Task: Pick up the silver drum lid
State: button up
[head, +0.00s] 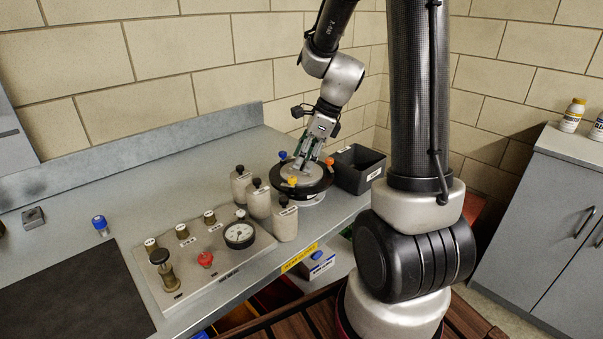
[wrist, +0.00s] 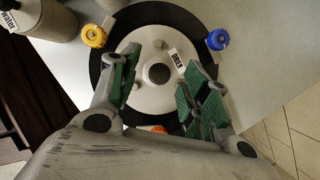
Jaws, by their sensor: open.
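The silver drum lid (head: 291,172) is a pale round disc on top of a drum with a wide black ring, at the middle of the bench. In the wrist view the lid (wrist: 150,42) faces me, with a dark round centre and a label reading "DRIER". Blue, yellow and orange knobs sit around its rim. My gripper (head: 304,164) points down over the lid. In the wrist view my gripper (wrist: 162,72) is open, its green-padded fingers on either side of the dark centre. I cannot tell whether the fingertips touch the lid.
Several beige canisters (head: 257,199) stand close to the drum's left. A black bin (head: 358,168) stands close to its right. A panel with a gauge (head: 240,235) and knobs lies in front. A blue-capped item (head: 100,224) is at the left. The bench's back middle is clear.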

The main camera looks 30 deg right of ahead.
jog(key=shift+w+a+f, duration=0.1)
jog(key=shift+a+f, duration=0.05)
jog(key=shift+f, duration=0.25)
jog(key=shift+c, duration=0.5)
grip_shut()
